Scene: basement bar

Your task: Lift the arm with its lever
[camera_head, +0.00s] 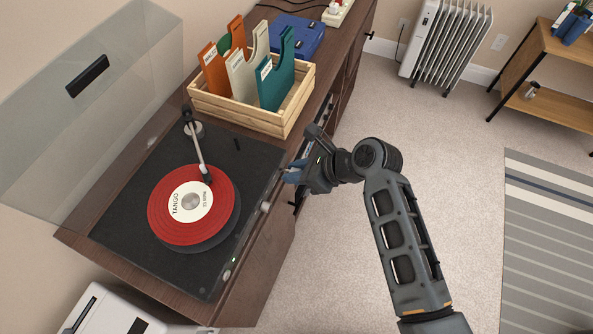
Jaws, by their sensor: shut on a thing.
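The turntable (125,205) sits on the wooden cabinet with its clear lid raised. A red record (170,230) with a white label marked TANGO lies on its platter. The tonearm (197,150) reaches from its pivot at the back, and its head (206,176) is over the record's outer part; I cannot tell whether it touches.
A wooden crate (235,116) with several record sleeves stands right behind the turntable. A blue case (297,36) lies beyond it. The raised lid (110,110) stands along the left.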

